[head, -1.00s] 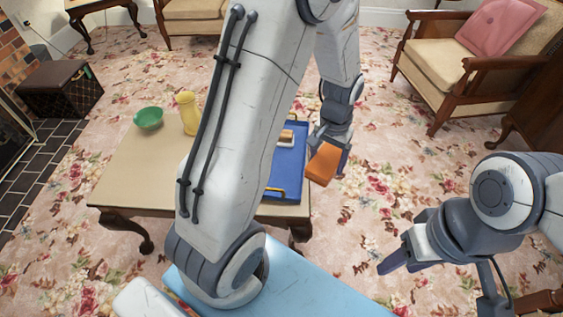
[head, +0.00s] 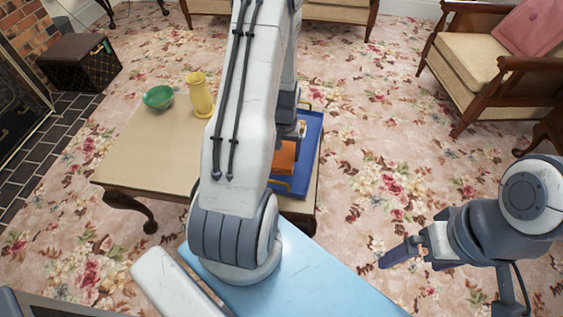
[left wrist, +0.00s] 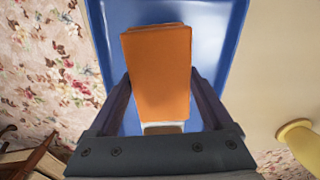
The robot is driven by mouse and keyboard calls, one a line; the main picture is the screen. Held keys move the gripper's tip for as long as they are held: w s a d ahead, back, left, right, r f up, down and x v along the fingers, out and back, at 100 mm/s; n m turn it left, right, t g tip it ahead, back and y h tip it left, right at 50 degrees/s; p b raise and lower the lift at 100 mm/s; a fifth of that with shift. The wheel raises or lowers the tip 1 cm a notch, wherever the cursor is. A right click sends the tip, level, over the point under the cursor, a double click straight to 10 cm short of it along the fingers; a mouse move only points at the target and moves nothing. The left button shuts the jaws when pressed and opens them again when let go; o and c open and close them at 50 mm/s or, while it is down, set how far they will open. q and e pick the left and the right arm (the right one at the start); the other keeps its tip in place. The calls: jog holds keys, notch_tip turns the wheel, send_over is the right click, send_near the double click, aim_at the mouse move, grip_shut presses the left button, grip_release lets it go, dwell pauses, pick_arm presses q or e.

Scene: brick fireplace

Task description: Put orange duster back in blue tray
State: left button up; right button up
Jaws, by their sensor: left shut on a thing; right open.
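The orange duster (head: 284,158) is held by my left gripper (head: 287,140), which is partly hidden behind my own arm in the head view. In the left wrist view, the duster (left wrist: 160,70) sits between the two fingers of the gripper (left wrist: 162,95). The blue tray (head: 308,145) is on the table's right side, half covered by my arm. The duster is over the tray, which also shows in the left wrist view (left wrist: 108,15); I cannot tell whether they touch. My right gripper (head: 402,255) is open and empty at the right, away from the table.
A tan wooden table (head: 150,155) carries the tray, a green bowl (head: 158,97) and a yellow vase (head: 200,95). A small pale item (left wrist: 162,128) lies in the tray beyond the duster. An armchair (head: 490,65) stands at upper right. Flowered carpet surrounds the table.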

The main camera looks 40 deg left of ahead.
aim_at(282, 161)
pick_arm(q)
jog(key=shift+a+f, duration=0.4)
jog(key=shift+a, duration=0.05)
jog(key=shift+f+b, duration=0.65)
jog(key=shift+f, duration=1.2)
jog(key=shift+f, duration=0.2)
jog(key=o, duration=1)
jog(key=shift+r, duration=0.15)
notch_tip(282, 161, up, 12)
jog(key=p, duration=0.3)
jog(key=shift+s+r+p, duration=0.1)
jog(key=shift+p, duration=0.2)
